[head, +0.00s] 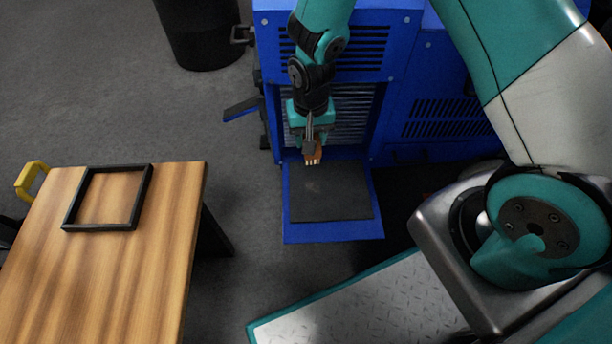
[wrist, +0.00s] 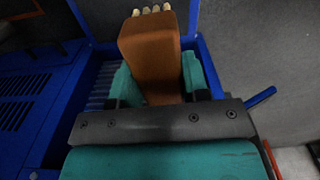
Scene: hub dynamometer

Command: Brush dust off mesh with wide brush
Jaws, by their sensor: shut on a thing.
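My gripper (head: 311,145) is shut on the wide brush (head: 312,153), a brown wooden block with pale bristle tufts. In the wrist view the brush (wrist: 150,48) stands out between the teal fingers (wrist: 157,80), bristles at its far end. In the head view the bristles point down near the inner edge of a dark flat panel (head: 330,195) in a blue frame, which looks like the lowered door of the blue cabinet. Whether the bristles touch anything cannot be told. The ribbed grey mesh (head: 352,118) is inside the cabinet opening behind my gripper, partly hidden by my arm.
The blue cabinet (head: 425,100) with slotted vents surrounds the opening, and a blue lever (head: 243,109) sticks out at its left. A wooden table (head: 130,270) at left holds an empty black frame (head: 147,198). A black bin (head: 200,35) stands behind. Floor between table and cabinet is clear.

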